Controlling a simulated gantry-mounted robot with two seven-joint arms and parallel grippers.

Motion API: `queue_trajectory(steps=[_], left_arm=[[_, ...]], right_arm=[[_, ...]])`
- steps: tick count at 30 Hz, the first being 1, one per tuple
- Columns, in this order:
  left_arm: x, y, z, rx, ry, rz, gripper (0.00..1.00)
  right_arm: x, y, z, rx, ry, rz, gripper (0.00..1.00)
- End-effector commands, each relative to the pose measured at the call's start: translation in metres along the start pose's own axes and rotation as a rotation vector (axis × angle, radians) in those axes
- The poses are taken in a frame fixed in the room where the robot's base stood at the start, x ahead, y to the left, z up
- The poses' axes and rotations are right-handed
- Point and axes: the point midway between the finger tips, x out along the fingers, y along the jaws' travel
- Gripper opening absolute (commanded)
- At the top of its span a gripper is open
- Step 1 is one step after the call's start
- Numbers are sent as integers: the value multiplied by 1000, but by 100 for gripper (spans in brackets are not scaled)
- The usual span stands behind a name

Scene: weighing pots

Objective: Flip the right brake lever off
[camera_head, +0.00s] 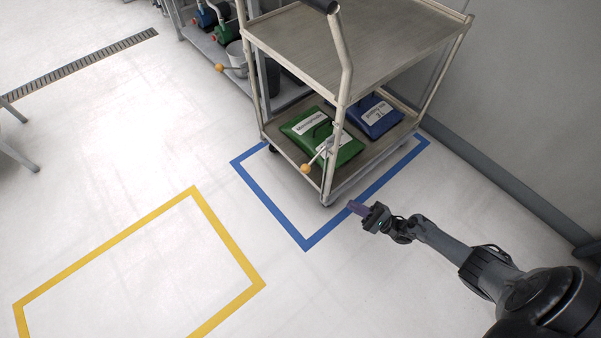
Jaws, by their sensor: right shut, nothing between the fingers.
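A brake lever with an orange knob (305,168) sticks out low beside the near upright of the cart (350,45). A second lever with an orange knob (219,68) sticks out to the left, farther back beside the cart's other front upright. I do not see my left gripper.
A blue floor outline (270,202) runs around the cart. A yellow outline (225,238) on the left is empty. A grey wall (530,90) stands to the right. Shelving is behind.

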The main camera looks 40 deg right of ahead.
Motion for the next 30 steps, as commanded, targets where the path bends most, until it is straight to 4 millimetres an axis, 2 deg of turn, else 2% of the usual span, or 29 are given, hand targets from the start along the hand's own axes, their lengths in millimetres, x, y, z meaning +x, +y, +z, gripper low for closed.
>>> queue_trajectory(steps=[1, 3, 7, 23, 30], left_arm=[[-5, 0, -1, 0, 0, -1, 0], [-6, 0, -2, 1, -1, -1, 0], [-8, -1, -3, 1, 1, -1, 0], [-8, 0, -3, 1, 1, 0, 0], [-9, 0, -4, -2, 2, 2, 0]], right_arm=[[10, -20, -6, -29, -6, 0, 0], [23, -35, -9, -53, -25, -5, 0], [37, -50, -12, -77, -44, -14, 0], [45, -53, -11, -81, -52, -20, 0], [70, -53, -9, -80, -53, -22, 0]])
